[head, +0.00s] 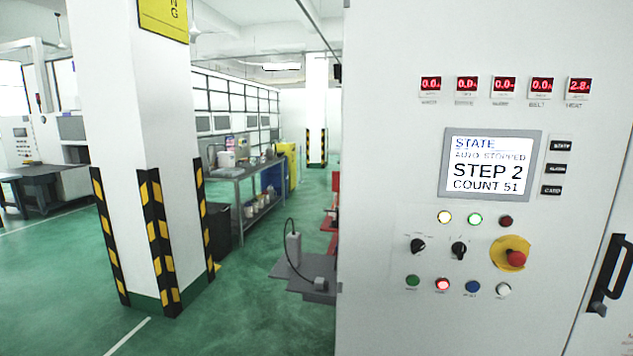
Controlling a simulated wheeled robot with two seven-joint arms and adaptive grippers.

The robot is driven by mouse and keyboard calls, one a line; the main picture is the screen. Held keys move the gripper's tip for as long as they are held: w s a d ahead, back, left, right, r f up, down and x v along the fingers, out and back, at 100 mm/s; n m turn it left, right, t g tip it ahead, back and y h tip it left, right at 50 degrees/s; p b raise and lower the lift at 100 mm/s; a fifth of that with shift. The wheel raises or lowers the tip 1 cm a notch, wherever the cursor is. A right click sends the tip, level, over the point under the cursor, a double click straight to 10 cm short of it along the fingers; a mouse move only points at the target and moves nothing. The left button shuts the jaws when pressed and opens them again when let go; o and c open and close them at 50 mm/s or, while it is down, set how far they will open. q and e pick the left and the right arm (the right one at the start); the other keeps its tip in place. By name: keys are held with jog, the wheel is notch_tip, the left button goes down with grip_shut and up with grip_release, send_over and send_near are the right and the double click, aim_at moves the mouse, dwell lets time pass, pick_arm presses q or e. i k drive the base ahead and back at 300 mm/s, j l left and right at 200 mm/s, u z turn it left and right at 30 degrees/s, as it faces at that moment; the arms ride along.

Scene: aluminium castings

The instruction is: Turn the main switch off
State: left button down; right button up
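A white control cabinet (385,120) fills the right half of the head view. Its front has two black rotary knobs, a left one (418,246) and a right one (459,248), with labels too small to read. A red mushroom button (516,258) on a yellow plate is right of them. A black handle (606,275) sits at the far right edge of the cabinet. I cannot tell which of these is the main switch. Neither of my grippers is in view.
A screen (490,165) reads AUTO STOPPED, STEP 2, COUNT 51. Lamps and push buttons sit below it; a red button (442,284) is lit. A white pillar (135,110) with black-yellow guards stands left.

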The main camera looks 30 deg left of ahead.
aim_at(335, 186)
jog(key=j, duration=1.7)
